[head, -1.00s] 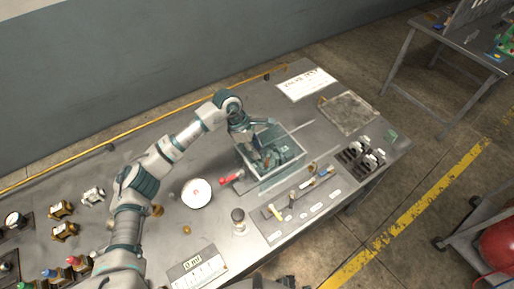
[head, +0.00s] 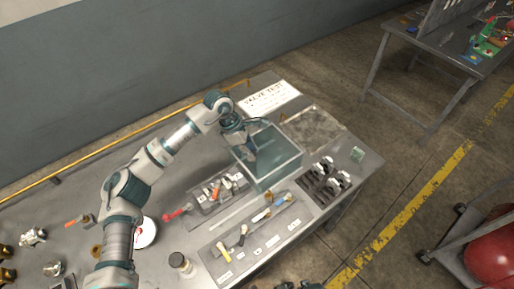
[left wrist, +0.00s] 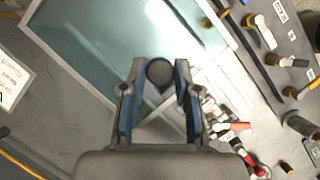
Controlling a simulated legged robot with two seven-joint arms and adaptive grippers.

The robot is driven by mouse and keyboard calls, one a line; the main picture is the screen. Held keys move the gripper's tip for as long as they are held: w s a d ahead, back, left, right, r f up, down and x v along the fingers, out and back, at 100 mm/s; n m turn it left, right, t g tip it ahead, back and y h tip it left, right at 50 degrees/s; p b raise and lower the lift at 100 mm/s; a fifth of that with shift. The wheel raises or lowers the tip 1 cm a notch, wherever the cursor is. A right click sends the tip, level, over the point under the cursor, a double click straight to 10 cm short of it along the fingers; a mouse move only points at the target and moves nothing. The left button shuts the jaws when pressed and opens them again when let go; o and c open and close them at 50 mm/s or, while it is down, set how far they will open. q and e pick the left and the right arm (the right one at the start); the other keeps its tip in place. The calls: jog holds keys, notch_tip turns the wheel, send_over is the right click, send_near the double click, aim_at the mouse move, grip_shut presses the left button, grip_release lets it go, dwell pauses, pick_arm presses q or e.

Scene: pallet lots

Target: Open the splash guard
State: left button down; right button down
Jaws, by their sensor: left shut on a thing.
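The splash guard (head: 283,165) is a clear, teal-tinted box. In the head view it stands on the bench, to the right of a grey fixture (head: 208,203) with small parts on it, which lies uncovered. My left gripper (head: 250,124) is at the guard's upper left edge. In the left wrist view its two fingers (left wrist: 158,88) are closed around a dark round knob (left wrist: 160,72) on the guard, whose clear panel (left wrist: 95,60) fills the upper left. Dark shapes at the head view's bottom edge may be my right gripper; its jaws do not show.
A tool strip (head: 250,236) with several handled tools lies in front of the guard. A black rack (head: 322,187) stands to its right, and a flat grey plate (head: 316,128) lies behind. A white round dish (head: 146,232) and a red-handled tool (head: 178,213) are to the left.

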pick_arm(q)
jog(key=shift+w+a+f, duration=0.1)
jog(key=shift+a, duration=0.4)
jog(key=shift+w+d, duration=0.1)
jog(key=shift+d, duration=0.25)
jog(key=c, duration=1.1)
grip_release()
jog(key=shift+w+d+f, duration=0.1)
jog(key=shift+d, duration=0.1)
jog(key=shift+c, duration=0.2)
jog(key=o, duration=0.3)
jog(key=shift+w+d, duration=0.1)
jog(key=shift+d, duration=0.3)
jog(key=shift+a+r, duration=0.25)
jog(key=shift+a, duration=0.15)
jog(key=v, duration=1.1)
jog(key=shift+d+r, duration=0.15)
